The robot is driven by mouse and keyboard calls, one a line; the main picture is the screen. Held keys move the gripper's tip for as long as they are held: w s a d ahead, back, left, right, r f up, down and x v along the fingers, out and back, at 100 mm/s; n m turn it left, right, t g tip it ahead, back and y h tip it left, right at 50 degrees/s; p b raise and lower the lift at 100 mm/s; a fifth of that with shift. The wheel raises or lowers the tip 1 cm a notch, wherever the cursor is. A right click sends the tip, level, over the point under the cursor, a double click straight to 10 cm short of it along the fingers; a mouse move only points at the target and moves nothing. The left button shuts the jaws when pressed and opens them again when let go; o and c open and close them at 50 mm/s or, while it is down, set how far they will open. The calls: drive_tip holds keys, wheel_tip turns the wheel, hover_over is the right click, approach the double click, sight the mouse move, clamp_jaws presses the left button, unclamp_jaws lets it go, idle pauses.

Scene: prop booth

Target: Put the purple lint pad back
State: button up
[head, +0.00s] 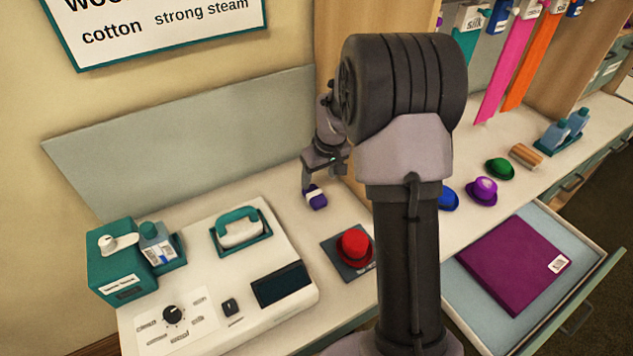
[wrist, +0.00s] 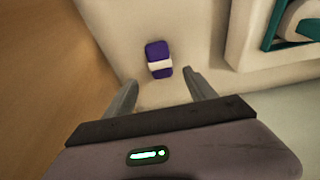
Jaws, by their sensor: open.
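The purple lint pad (head: 317,202) has a white band around its middle and lies on the pale counter near the back panel. It also shows in the wrist view (wrist: 157,48), just beyond my fingertips and roughly centred between them. My gripper (wrist: 161,79) is open and empty, with nothing between the fingers. In the head view my gripper (head: 309,184) hangs right above the pad, pointing down. The pad appears apart from both fingers. My own arm hides part of the counter in the head view.
A white console with a teal iron (head: 240,230) stands at the left, beside a teal box (head: 118,270). A red hat (head: 354,247) sits on a dark mat. At the right, an open drawer (head: 590,262) holds a purple folder (head: 510,265); more hats (head: 482,190) stand behind it.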

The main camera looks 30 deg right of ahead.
drive_tip(key=s+a+r+m+t, duration=0.1)
drive_tip(key=s+a+r, duration=0.6)
drive_tip(key=r, duration=0.2)
drive_tip(key=s+a+r+m+t, duration=0.1)
drive_tip(key=s+a+r, duration=0.6)
drive_tip(key=r, duration=0.3)
drive_tip(key=s+a+m+y, duration=0.1)
drive_tip(key=s+a, duration=0.2)
drive_tip(key=s, duration=0.4)
drive_tip(key=s+a+m, duration=0.1)
drive_tip(key=s+a, duration=0.2)
drive_tip(key=s, duration=0.4)
drive_tip(key=shift+a+r+m+t+y, duration=0.25)
drive_tip(key=shift+r+m+t+y, duration=0.05)
drive_tip(key=shift+r+m+y, duration=0.1)
drive_tip(key=shift+s, duration=0.15)
